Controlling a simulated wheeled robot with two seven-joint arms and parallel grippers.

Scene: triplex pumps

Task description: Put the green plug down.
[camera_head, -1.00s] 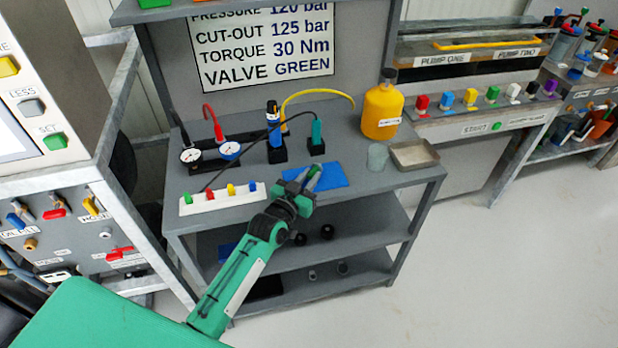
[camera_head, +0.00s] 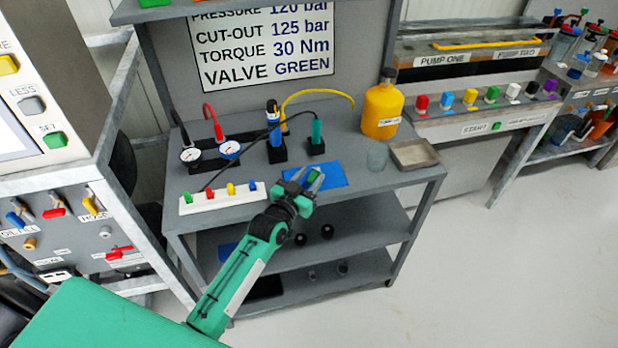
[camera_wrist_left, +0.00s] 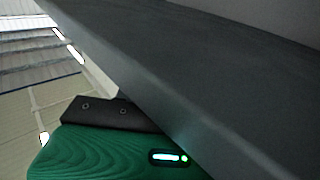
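My left gripper (camera_head: 306,181) is over the front edge of the grey bench, at the blue mat, in the head view. Its two fingers point away from me and a small green piece, likely the green plug (camera_head: 312,176), shows between the tips. It is too small to tell whether the fingers press on it or whether it touches the mat. The blue mat (camera_head: 333,175) lies flat on the bench and is partly hidden by the gripper. The left wrist view shows no plug, only a large dark slab and a green part. My right gripper is not in view.
A white strip (camera_head: 222,203) with green, red, yellow and blue pieces lies left of the gripper. Gauges (camera_head: 229,150), black holders (camera_head: 277,152), a yellow bottle (camera_head: 382,110), a clear cup (camera_head: 377,157) and a metal tray (camera_head: 414,154) stand around. Bench shelves lie below.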

